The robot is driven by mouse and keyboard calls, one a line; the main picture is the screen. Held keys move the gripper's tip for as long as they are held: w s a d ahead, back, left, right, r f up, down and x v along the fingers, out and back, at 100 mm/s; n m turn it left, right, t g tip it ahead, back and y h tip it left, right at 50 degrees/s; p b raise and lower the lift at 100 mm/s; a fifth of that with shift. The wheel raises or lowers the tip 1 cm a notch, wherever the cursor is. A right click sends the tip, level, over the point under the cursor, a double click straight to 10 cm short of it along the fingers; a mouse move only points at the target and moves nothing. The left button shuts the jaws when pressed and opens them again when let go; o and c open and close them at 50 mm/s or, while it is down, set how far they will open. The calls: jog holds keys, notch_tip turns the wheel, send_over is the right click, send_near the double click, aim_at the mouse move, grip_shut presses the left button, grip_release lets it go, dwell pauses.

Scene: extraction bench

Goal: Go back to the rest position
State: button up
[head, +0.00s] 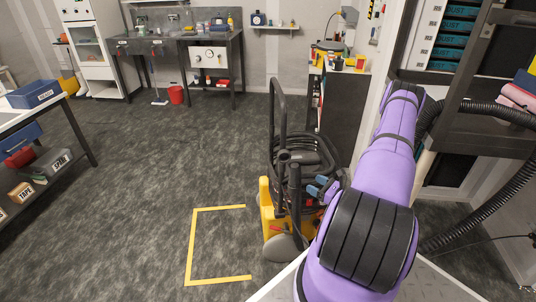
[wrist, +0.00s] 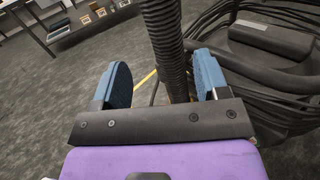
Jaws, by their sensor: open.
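My gripper (wrist: 162,80) is open, with its two blue pads wide apart in the wrist view. In the head view the gripper (head: 326,188) is at the end of my purple arm, beside the yellow and black vacuum machine (head: 266,193). A black ribbed hose (wrist: 165,40) shows upright between the pads in the wrist view, with no pad touching it. I cannot tell whether it is between the fingers or beyond them. Part of the machine is hidden behind my arm.
A yellow taped outline (head: 191,245) marks bare floor left of the machine. Shelving (head: 495,60) with a hanging black hose (head: 490,225) is close at right. A workbench (head: 175,40) and red bucket (head: 176,95) are at the back. The middle floor is clear.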

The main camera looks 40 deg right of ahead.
jog(key=w+a+r+n+g+y, duration=0.3)
jog(key=a+r+n+g, duration=0.3)
jog(key=r, duration=0.5)
jog(key=w+a+r+n+g+y, duration=0.25)
jog(key=a+r+n, duration=0.5)
jog(key=r, duration=0.45)
jog(key=w+a+r+n+g+y, duration=0.3)
jog(key=a+r+n+g, duration=0.2)
jog(key=a+r, duration=0.45)
jog(key=s+a+r+n+g+h, duration=0.25)
jog(key=s+a+r+n, duration=0.2)
jog(key=r, duration=0.25)
jog(key=s+a+r+n+g+h, duration=0.1)
jog(key=s+a+r+n+h, duration=0.2)
jog(key=s+a+r, duration=0.3)
jog(key=s+a+r+n+t+h, duration=0.2)
jog(key=s+r+n+h, duration=0.1)
jog(key=s+r+n, duration=0.1)
jog(key=s+a+r+n+t+h, duration=0.1)
jog(key=s+r+n+t+h, duration=0.1)
jog(key=s+r, duration=0.3)
jog(key=shift+s+a+r+n+t+h, duration=0.4)
jog(key=shift+s+n+h, duration=0.4)
jog(key=shift+s, duration=1.2)
jog(key=shift+f, duration=0.1)
